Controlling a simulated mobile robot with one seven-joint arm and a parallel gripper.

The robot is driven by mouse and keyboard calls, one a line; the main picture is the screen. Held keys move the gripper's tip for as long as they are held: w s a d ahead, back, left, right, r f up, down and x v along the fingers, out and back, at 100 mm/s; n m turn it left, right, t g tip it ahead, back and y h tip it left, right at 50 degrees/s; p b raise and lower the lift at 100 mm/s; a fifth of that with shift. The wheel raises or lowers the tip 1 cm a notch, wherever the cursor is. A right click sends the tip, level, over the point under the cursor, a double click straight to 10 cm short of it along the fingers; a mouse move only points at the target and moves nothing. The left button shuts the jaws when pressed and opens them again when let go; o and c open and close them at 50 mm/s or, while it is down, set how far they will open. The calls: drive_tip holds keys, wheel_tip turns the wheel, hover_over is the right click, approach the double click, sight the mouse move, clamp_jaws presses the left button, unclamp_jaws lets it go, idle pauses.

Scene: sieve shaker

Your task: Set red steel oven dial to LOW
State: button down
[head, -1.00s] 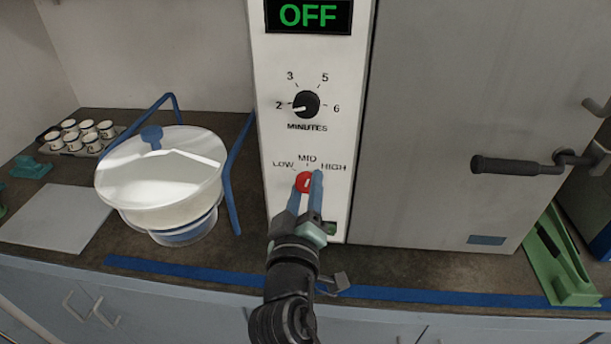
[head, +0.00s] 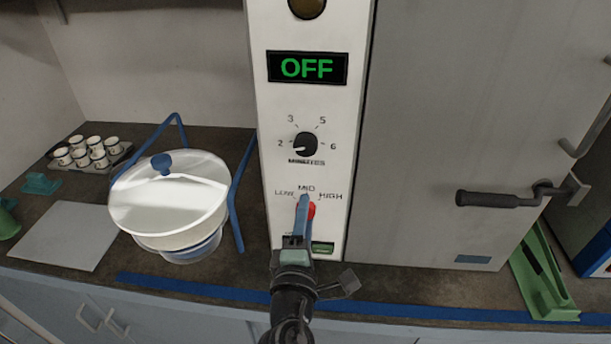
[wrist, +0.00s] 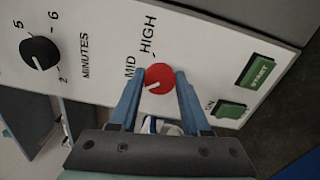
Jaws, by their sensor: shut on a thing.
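The red dial (head: 311,211) is on the white oven panel (head: 270,225), below the printed LOW, MID and HIGH. In the wrist view the red dial (wrist: 160,72) sits between the two blue fingers of my gripper (wrist: 158,78), which is shut on it. The dial's white mark points to the lower left there, to the side of MID away from HIGH. The LOW label is hidden behind a finger in that view but shows in the head view. In the head view my gripper (head: 304,200) covers much of the dial.
A black minutes dial (head: 305,144) and a display reading OFF (head: 307,68) are above. A green START button (wrist: 258,71) and another green button (wrist: 229,109) are below the red dial. A white-lidded pot (head: 170,195) stands left; the oven door handle (head: 500,199) is right.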

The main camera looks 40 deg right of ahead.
drive_tip(key=shift+n+p, duration=1)
drive_tip(key=shift+n, duration=1.2)
drive_tip(key=shift+c, duration=1.8)
unclamp_jaws()
drive_tip(key=b+v, duration=0.2)
drive_tip(key=v, duration=1.1)
